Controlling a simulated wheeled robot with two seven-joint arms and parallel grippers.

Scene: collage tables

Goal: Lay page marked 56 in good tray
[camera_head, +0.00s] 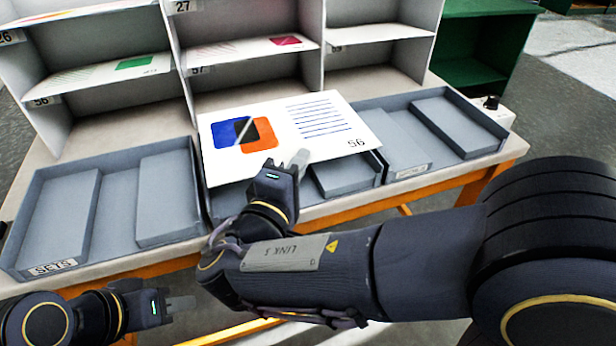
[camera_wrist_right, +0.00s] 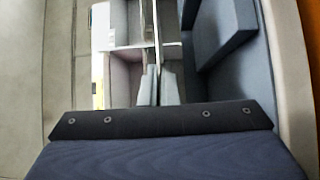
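A white page (camera_head: 330,120) with blue and orange shapes, a dark overlap and blue lines bears a number reading as 56 upside down. My right gripper (camera_head: 298,160) is shut on its near edge and holds it over the middle tray (camera_head: 228,203). In the right wrist view the page (camera_wrist_right: 156,25) shows edge-on between the fingers (camera_wrist_right: 158,86). The left tray (camera_head: 60,266) has a label that seems to read SETS. The right tray's label (camera_head: 412,171) is too small to read, and no middle label shows. My left gripper (camera_head: 182,304) is low at left, its finger opening unclear.
A grey-white shelf (camera_head: 175,60) with numbered slots stands behind the trays, some slots holding pages. Grey blocks lie in the trays. A small device with a black knob (camera_head: 491,103) sits at right. A green shelf (camera_head: 475,45) stands behind it.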

